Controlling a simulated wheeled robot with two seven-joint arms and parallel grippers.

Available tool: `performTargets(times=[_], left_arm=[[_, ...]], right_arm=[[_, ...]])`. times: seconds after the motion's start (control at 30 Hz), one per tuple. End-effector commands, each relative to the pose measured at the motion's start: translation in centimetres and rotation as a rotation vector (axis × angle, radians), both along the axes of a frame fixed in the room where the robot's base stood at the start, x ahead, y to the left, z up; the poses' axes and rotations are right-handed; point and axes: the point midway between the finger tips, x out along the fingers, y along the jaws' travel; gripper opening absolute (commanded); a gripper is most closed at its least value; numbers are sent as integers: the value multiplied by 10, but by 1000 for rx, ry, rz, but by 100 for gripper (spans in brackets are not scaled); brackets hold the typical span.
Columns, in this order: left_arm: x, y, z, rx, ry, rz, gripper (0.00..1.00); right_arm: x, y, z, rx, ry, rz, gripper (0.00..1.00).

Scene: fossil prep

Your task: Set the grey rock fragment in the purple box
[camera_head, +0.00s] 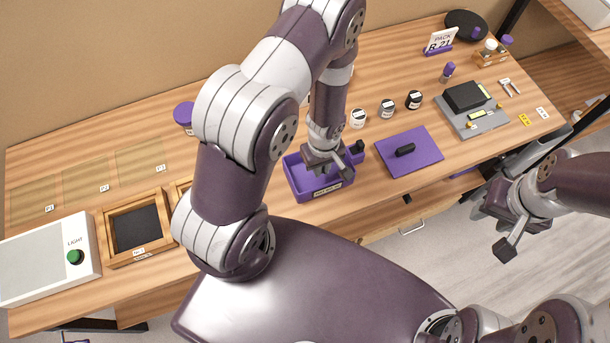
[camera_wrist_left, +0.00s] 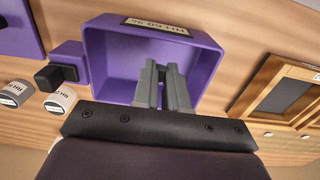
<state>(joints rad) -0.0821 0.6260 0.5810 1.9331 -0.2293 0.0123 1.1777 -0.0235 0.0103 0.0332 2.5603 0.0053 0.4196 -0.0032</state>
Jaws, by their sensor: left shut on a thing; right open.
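The purple box (camera_head: 297,187) stands near the front edge of the table, with a label on its front wall. My left gripper (camera_head: 338,172) is over it, pointing down. In the left wrist view the fingers (camera_wrist_left: 163,85) are close together over the open purple box (camera_wrist_left: 103,65). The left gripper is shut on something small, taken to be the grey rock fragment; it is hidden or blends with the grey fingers. The visible box floor looks empty. My right gripper (camera_head: 503,225) is open and empty, off the table's front edge at the right.
A small purple block with a black part (camera_head: 357,147) stands beside the box. A purple mat (camera_head: 425,155) bears a black object. Several labelled jars (camera_head: 387,108) stand behind. A wooden tray (camera_head: 108,232) and a light box (camera_head: 30,262) are at left.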

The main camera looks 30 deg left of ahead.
Motion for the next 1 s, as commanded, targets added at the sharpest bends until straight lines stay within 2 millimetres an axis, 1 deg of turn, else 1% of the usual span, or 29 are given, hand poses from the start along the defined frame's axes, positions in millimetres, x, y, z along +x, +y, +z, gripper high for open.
performTargets(times=[0.03,0.13,0.23,0.27,0.4,0.5,0.73,0.87,0.9,0.93,0.97,1.0], left_arm=[[-4,13,-18,-1,-2,6,0],[-11,33,-27,0,-4,2,0],[-15,44,-32,0,-3,0,0],[-16,46,-34,0,-3,-1,0],[-17,47,-60,0,-1,-3,0],[-17,47,-72,0,-1,-3,0],[-16,46,-72,0,-3,-3,0],[-16,46,-77,1,-2,-3,0],[-16,46,-75,1,-2,-4,22],[-16,46,-75,1,-2,-4,32],[-16,46,-75,1,-2,-4,38],[-16,46,-75,1,-2,-4,38]], right_arm=[[0,0,-18,0,1,0,43],[0,0,-23,0,1,0,43],[0,0,-24,0,0,0,43],[0,0,-24,0,0,0,43],[0,0,-31,0,0,0,43],[0,0,-32,0,0,0,43],[0,0,-31,0,0,0,43],[0,0,-35,0,0,0,43],[0,0,-34,0,0,0,43],[0,0,-34,0,0,0,43],[0,0,-34,0,0,0,43],[0,0,-34,0,0,0,43]])
